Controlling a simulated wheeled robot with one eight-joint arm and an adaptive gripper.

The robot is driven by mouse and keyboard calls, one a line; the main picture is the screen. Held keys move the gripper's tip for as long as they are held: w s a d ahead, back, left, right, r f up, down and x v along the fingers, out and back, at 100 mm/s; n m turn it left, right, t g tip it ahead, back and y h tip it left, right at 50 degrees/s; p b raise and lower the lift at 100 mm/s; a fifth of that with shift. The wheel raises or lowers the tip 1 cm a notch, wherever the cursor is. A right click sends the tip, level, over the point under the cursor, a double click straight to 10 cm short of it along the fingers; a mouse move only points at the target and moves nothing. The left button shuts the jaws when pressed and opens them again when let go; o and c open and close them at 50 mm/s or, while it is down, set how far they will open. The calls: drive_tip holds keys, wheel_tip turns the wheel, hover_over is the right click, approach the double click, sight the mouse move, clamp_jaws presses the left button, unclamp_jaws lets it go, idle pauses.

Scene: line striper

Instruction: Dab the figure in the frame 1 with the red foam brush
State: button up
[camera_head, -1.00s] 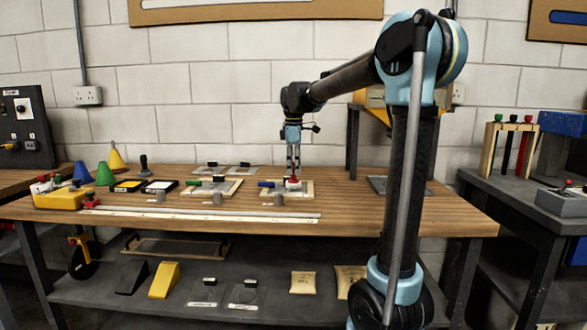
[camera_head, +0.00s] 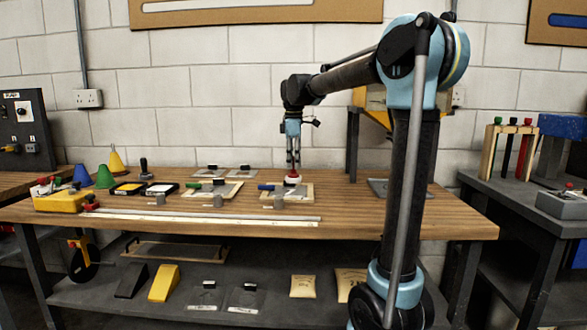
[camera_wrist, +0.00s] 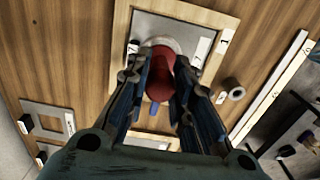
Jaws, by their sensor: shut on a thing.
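My gripper (camera_head: 292,166) points down over the right-hand stencil board on the bench. It is shut on the red foam brush (camera_wrist: 160,72), whose red body shows between the fingers (camera_wrist: 160,90) in the wrist view. A pale round part shows at the brush's lower end. The brush is over the frame (camera_wrist: 185,20), a wooden board with a grey plate and a white numbered label (camera_wrist: 224,42). The brush and fingers hide the figure. I cannot tell whether the brush touches the plate. A blue handle (camera_head: 268,187) lies at the frame's left side.
Another board with a green handle (camera_head: 198,186) lies to the left.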

drive_tip(key=shift+r, duration=0.6)
drive_tip(key=shift+a, duration=0.15)
drive_tip(key=shift+w+a+f, duration=0.1)
drive_tip(key=shift+a+f, duration=1.55)
drive_tip(key=shift+f, duration=0.2)
drive_tip(key=shift+f, duration=0.45)
drive_tip(key=shift+r, duration=0.1)
idle(0.4)
drive_tip(key=shift+r, duration=2.2)
drive_tip(key=shift+r, duration=2.5)
